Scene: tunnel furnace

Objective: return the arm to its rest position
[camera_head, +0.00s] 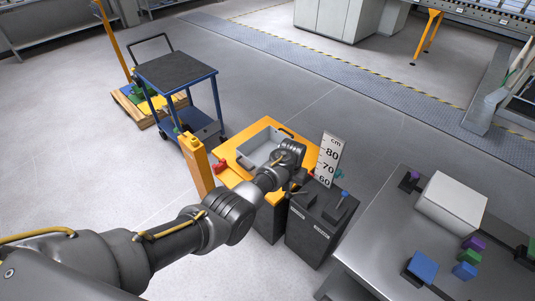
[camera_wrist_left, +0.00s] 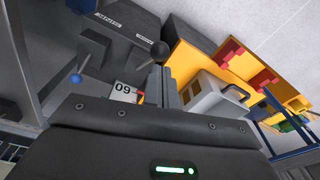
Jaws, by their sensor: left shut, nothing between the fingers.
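My left arm (camera_head: 200,228) reaches in from the lower left of the head view. Its left gripper (camera_head: 296,190) is beside the black control boxes and in front of the orange stand. In the wrist view the two fingers of the left gripper (camera_wrist_left: 165,82) are together, with nothing between them. A black ball knob (camera_wrist_left: 159,48) on a lever appears just beyond the fingertips. I cannot tell whether it touches them. My right gripper is not in view.
A metal table (camera_head: 375,228) stands right; a blue cart (camera_head: 178,70) stands behind. Floor is open at left.

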